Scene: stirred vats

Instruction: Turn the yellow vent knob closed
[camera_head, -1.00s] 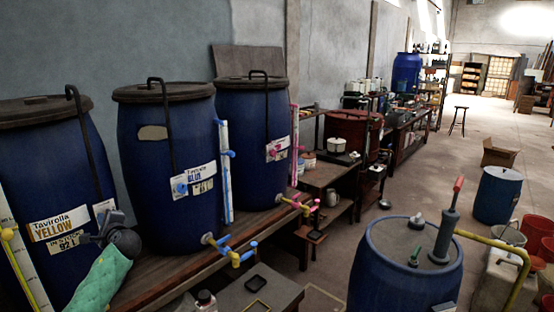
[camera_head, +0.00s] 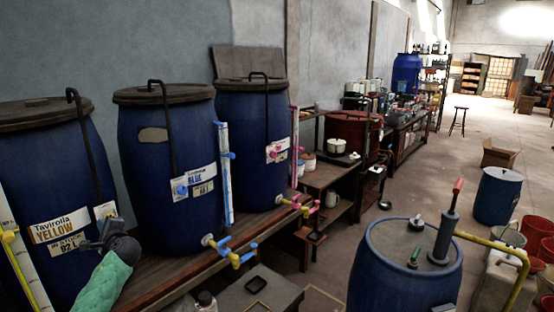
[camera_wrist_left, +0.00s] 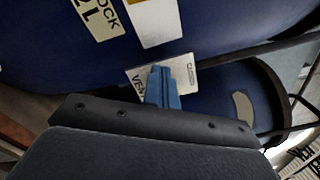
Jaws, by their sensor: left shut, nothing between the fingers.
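The blue vat (camera_head: 50,170) with the "Tavirolla YELLOW" label (camera_head: 58,228) stands at the left in the head view. A small white vent label (camera_head: 104,210) is on its right side, and it also shows in the wrist view (camera_wrist_left: 185,74). My left gripper (camera_head: 108,228) is in front of the vat, just below that label. Its shut fingers (camera_wrist_left: 161,80) point at the label in the wrist view, with nothing between them. I cannot make out the yellow vent knob clearly; the gripper may hide it. My right gripper is not in view.
Two more vats, with blue (camera_head: 165,165) and pink (camera_head: 252,135) fittings, stand to the right on the wooden bench (camera_head: 165,275). A sight tube with a yellow fitting (camera_head: 9,236) is at the left edge. A separate drum (camera_head: 400,270) stands front right.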

